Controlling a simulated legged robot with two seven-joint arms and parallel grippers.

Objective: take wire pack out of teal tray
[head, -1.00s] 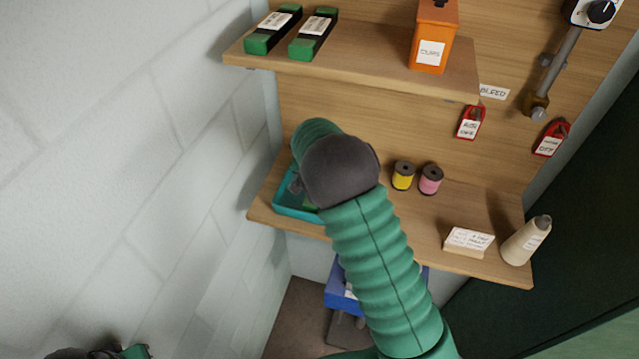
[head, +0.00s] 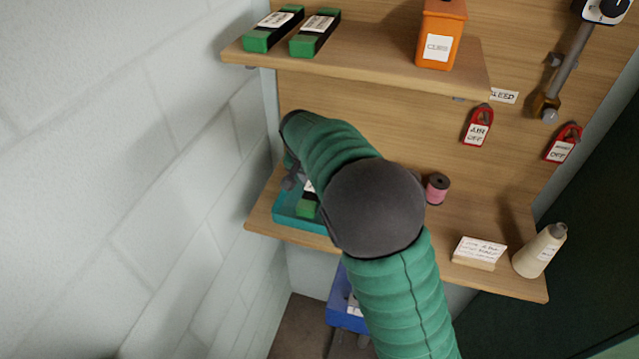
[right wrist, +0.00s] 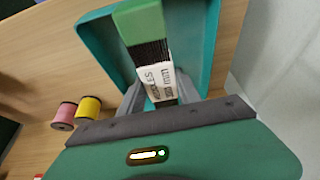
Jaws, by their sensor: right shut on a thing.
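The teal tray (head: 290,222) sits at the left end of the lower shelf, partly hidden by my right arm. It also shows in the right wrist view (right wrist: 97,42). The wire pack is a green and black bar with a white label, seen in the head view (head: 306,208) and the right wrist view (right wrist: 140,22). My right gripper (right wrist: 152,98) is shut on the labelled part of the pack. The pack is within the tray's outline; I cannot tell whether it is clear of the tray floor. My left gripper is out of view.
Two similar green and black packs (head: 273,30) (head: 315,33) and an orange box (head: 441,35) stand on the upper shelf. A wall is close on the left.

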